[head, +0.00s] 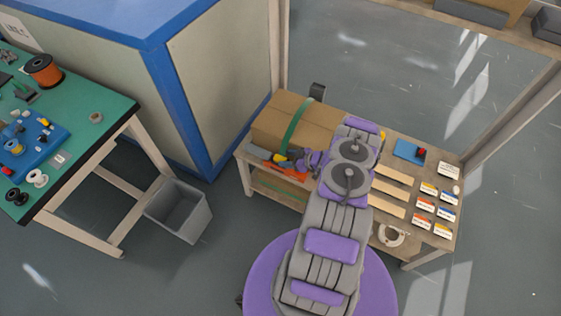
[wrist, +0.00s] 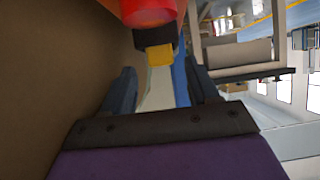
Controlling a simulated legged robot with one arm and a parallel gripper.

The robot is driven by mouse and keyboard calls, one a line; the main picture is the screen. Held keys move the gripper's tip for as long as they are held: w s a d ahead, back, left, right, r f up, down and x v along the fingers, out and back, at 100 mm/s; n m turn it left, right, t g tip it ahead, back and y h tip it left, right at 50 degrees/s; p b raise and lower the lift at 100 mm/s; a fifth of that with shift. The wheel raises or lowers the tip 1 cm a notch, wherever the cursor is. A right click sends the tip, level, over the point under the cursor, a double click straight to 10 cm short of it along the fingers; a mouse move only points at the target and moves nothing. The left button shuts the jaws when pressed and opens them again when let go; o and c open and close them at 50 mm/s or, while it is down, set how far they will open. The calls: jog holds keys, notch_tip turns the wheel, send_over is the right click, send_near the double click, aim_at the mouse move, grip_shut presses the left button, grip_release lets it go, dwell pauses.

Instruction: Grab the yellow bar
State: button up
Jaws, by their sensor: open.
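A small yellow piece (wrist: 159,56), which looks like the yellow bar, shows in the wrist view at top centre, set under a dark part. In the head view a yellow spot (head: 281,158) shows at my gripper's tip, beside the cardboard box; I cannot tell if it is the same piece. My gripper (wrist: 163,78) is open, with one dark finger on each side in the wrist view. The yellow piece is ahead of the gap between the fingers. Nothing is clearly held. In the head view my gripper (head: 293,160) is small and partly hidden by my arm.
A red-orange rounded object (wrist: 148,10) is just above the yellow piece. A cardboard box (head: 290,122) with a green band stands on the wooden table (head: 388,160). Orange pieces (head: 290,172) lie near my gripper. Coloured cards (head: 425,205) lie on the right. A grey bin (head: 180,210) stands left.

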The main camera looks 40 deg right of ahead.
jog(key=shift+x, duration=0.85)
jog(key=shift+a+r, duration=0.1)
jog(key=shift+a, duration=0.05)
jog(key=c, duration=1.1)
